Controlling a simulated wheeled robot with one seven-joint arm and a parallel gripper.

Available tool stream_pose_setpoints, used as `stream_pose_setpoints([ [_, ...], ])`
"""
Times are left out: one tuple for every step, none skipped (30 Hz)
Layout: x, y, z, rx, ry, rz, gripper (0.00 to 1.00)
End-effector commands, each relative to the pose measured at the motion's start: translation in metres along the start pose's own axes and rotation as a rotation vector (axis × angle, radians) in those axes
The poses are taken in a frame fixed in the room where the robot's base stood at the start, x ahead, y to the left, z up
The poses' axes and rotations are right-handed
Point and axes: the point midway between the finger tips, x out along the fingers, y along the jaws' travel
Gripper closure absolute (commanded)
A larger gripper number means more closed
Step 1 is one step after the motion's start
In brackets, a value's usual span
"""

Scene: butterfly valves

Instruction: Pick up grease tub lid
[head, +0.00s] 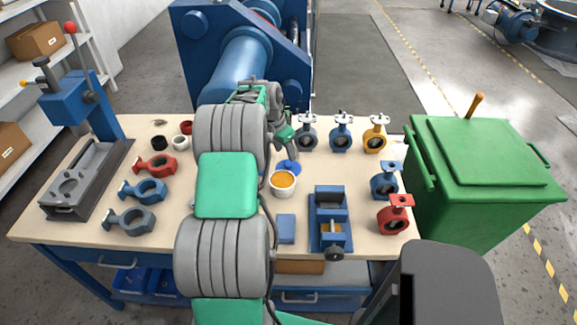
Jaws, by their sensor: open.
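The grease tub (283,190) is a white tub with orange-yellow grease showing, standing uncovered on the workbench near the middle. A round blue lid (289,167) is just behind the tub, partly hidden by the tub's rim and my gripper. I cannot tell whether the lid touches the tub. My gripper (287,158) points down at the lid, its fingers close above or beside it. The gripper is open and holds nothing that I can see. My arm hides part of the bench to the left of the tub.
Butterfly valves (341,139) stand at the back right, others at the right edge and left side. A blue vise (331,222) is right of the tub, a blue block (286,229) in front. A press (78,150) stands left, a green bin (480,170) right.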

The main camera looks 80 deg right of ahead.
Motion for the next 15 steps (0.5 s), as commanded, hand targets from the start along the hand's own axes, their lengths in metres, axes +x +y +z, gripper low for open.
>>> stream_pose_setpoints([
  [0.007, 0.002, -0.002, 0.008, -0.002, 0.004, 0.48],
  [0.011, 0.002, -0.002, 0.009, -0.003, 0.005, 0.48],
  [0.017, 0.003, -0.002, 0.008, -0.003, 0.005, 0.48],
  [0.021, 0.002, -0.002, 0.008, -0.002, 0.005, 0.48],
  [0.025, 0.002, -0.002, 0.007, -0.002, 0.005, 0.48],
  [0.030, 0.001, -0.002, 0.006, -0.003, 0.005, 0.48],
  [0.034, 0.000, -0.001, 0.005, -0.003, 0.004, 0.48],
  [0.038, -0.001, -0.001, 0.005, -0.002, 0.004, 0.48],
  [0.046, -0.001, 0.000, 0.004, -0.004, 0.005, 0.48],
  [0.051, -0.003, 0.000, 0.004, -0.003, 0.004, 0.48],
  [0.057, -0.003, 0.000, 0.005, -0.003, 0.004, 0.48],
  [0.065, -0.003, 0.000, 0.005, -0.003, 0.004, 0.48],
  [0.069, -0.003, 0.001, 0.005, -0.002, 0.004, 0.48],
  [0.071, -0.003, 0.000, 0.005, -0.001, 0.002, 0.48],
  [0.074, -0.004, 0.000, 0.004, 0.000, 0.001, 0.48],
])
